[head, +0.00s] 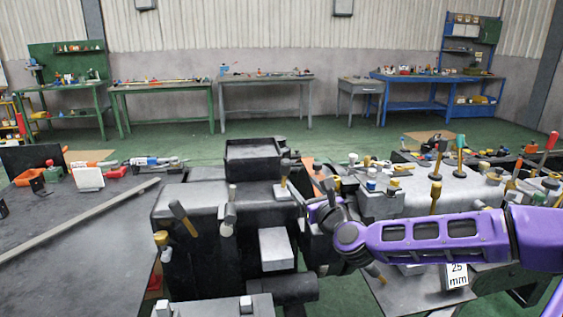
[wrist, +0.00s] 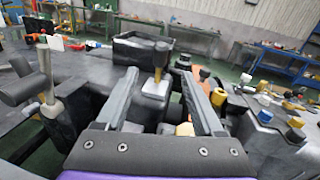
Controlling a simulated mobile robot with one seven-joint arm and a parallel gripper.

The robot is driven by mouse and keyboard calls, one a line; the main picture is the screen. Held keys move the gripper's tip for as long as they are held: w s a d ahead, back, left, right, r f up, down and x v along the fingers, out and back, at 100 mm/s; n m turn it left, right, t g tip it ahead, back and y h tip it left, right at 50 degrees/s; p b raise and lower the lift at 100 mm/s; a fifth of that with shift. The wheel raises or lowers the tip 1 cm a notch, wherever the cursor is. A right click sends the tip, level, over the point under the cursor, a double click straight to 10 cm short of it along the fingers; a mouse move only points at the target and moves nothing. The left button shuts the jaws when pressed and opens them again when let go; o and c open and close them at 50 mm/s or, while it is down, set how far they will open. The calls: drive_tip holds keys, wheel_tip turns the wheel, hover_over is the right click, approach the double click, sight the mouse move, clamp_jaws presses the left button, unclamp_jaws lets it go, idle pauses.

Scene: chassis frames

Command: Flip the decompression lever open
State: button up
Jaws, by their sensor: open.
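The dark engine-like machine (head: 200,200) fills the middle of the head view and carries several levers and knobs; none is labelled, so I cannot tell for certain which is the decompression lever. A short upright lever with a brass and dark handle (wrist: 161,60) stands on a light grey block (wrist: 155,88) in the wrist view, seen between my fingers and beyond them. A similar upright lever shows in the head view (head: 284,178). My gripper (wrist: 159,76) is open with nothing between its fingers. In the head view it is partly hidden by my purple arm's wrist.
A bench with brass knobs (head: 425,180) lies to the right, and a dark table with a long bar (head: 80,222) to the left. Workbenches (head: 265,80) line the far wall.

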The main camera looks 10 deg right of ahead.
sight(282, 160)
drive_tip(key=w+a, duration=0.1)
drive_tip(key=w, duration=0.4)
drive_tip(key=w+a, duration=0.1)
drive_tip(key=w, duration=0.5)
drive_tip(key=w+a+b, duration=0.1)
drive_tip(key=w, duration=0.5)
drive_tip(key=shift+c, duration=0.2)
clamp_jaws()
idle(0.7)
